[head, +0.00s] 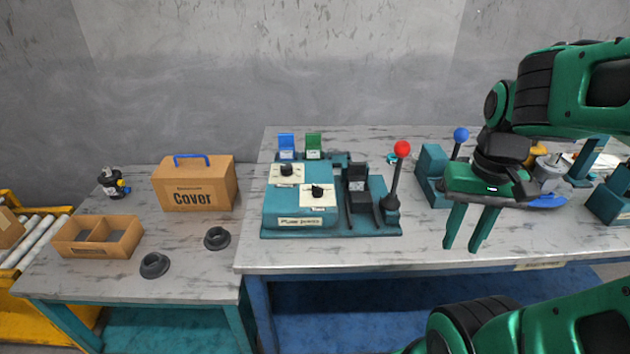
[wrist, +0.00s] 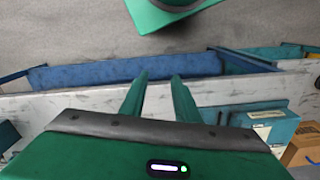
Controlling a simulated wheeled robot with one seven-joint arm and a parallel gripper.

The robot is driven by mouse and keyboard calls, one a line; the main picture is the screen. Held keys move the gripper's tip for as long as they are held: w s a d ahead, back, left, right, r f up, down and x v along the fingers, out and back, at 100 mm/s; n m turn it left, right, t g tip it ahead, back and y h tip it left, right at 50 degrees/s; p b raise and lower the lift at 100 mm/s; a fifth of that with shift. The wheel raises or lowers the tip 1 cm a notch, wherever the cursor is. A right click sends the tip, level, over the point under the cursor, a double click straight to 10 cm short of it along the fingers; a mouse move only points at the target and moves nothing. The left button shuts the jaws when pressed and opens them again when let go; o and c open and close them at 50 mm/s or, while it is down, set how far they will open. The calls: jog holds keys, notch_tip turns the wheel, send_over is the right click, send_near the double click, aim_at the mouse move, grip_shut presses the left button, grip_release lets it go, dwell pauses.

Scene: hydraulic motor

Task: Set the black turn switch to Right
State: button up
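Two black turn switches sit on the teal control box (head: 292,222). The nearer black turn switch (head: 318,191) is on a white labelled plate at the front right of the box. The other black turn switch (head: 287,170) is on a white plate farther back left. The labels are too small to read and the knobs' exact settings cannot be told. My gripper (head: 462,248) hangs well to the right of the box, near the table's front edge. Its two fingers are apart with nothing between them. The wrist view also shows the open fingers (wrist: 160,82).
A red-balled lever (head: 402,150) rises right of the box, between it and my gripper. A blue-balled lever (head: 461,135) stands behind my gripper. The Cover carton (head: 195,185), a divided box (head: 98,238) and two dark rings (head: 154,265) are on the left table.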

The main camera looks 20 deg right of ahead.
jog(key=w+r+n, duration=0.2)
jog(key=w+r, duration=0.1)
jog(key=w, duration=0.3)
notch_tip(320, 180, up, 2)
jog(key=n, duration=1)
send_over(317, 186)
notch_tip(317, 186, down, 10)
jog(key=shift+s, duration=0.1)
grip_shut()
